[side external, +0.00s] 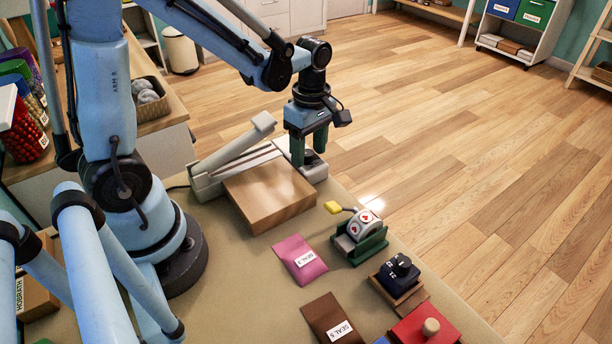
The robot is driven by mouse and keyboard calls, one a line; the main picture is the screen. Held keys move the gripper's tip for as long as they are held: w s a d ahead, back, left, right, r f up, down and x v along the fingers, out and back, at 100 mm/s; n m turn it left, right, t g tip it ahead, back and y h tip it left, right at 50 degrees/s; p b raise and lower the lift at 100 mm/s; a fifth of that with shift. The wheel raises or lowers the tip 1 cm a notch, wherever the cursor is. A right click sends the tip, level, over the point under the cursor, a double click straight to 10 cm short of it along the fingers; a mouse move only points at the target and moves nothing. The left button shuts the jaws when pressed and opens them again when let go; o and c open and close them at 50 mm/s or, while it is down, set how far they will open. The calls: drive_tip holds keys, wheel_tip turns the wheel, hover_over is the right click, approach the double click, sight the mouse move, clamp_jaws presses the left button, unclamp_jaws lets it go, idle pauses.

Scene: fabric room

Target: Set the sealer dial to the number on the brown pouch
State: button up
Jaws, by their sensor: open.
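The pale grey sealer (207,184) stands at the back of the table with its long arm raised at an angle. Its right end holds a small dark part (309,157), probably the dial, mostly hidden by my gripper; no setting is readable. My gripper (307,150) has green fingers and points down over this end, open, with its fingertips close around or just above the dark part; contact cannot be told. The brown pouch (321,311) lies flat at the front of the table. Its white label reads "SEAL" with a small digit that looks like 5.
A brown box or block (270,192) sits against the sealer's front.

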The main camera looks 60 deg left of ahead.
drive_tip(key=shift+c, duration=0.3)
clamp_jaws()
